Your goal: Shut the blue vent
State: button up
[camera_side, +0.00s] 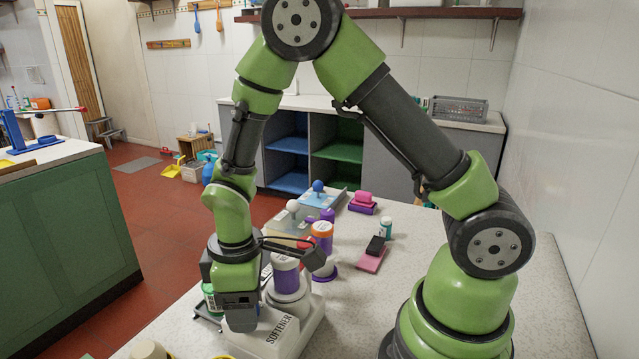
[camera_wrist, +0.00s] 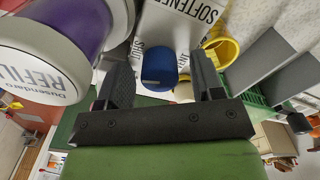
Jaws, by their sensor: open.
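A blue round cap or knob (camera_wrist: 158,66) sits on the white softener unit (camera_wrist: 185,22), which I take to be the blue vent. Partly hidden print beside it seems to read "SHUT". My gripper (camera_wrist: 160,82) is open, with one dark finger on each side of the blue part; I cannot tell whether they touch it. In the side view my gripper (camera_side: 240,312) points down at the left of the softener unit (camera_side: 290,338), and hides the blue part.
A purple and white refill container (camera_side: 286,275) stands on the unit close beside my gripper. Behind are an orange-topped container (camera_side: 321,236), a stand with a blue ball knob (camera_side: 318,186) and a pink pad (camera_side: 369,260). The counter's right side (camera_side: 540,300) is clear.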

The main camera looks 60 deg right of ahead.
jog(key=n, duration=0.9)
jog(key=shift+n, duration=0.3)
notch_tip(320, 180, up, 10)
jog(key=shift+r, duration=0.1)
jog(key=m, duration=0.4)
jog(key=shift+m, duration=0.4)
jog(key=m, duration=0.5)
jog(key=shift+f+m, duration=0.25)
jog(key=shift+m, duration=0.05)
notch_tip(320, 180, down, 9)
jog(key=shift+s+f, duration=0.1)
jog(key=shift+f, duration=0.1)
jog(key=shift+f+n, duration=0.35)
jog(key=shift+n, duration=0.05)
jog(key=n, duration=0.2)
jog(key=shift+n, duration=0.4)
jog(key=shift+r+n, duration=0.3)
jog(key=shift+n, duration=0.3)
notch_tip(320, 180, up, 11)
jog(key=s+d+r+m+t+y, duration=0.2)
jog(key=s+r+m+t, duration=0.5)
jog(key=s+r+m, duration=0.4)
jog(key=s+d+m, duration=0.1)
jog(key=m, duration=0.2)
jog(key=shift+s+d, duration=0.2)
jog(key=shift+s, duration=0.1)
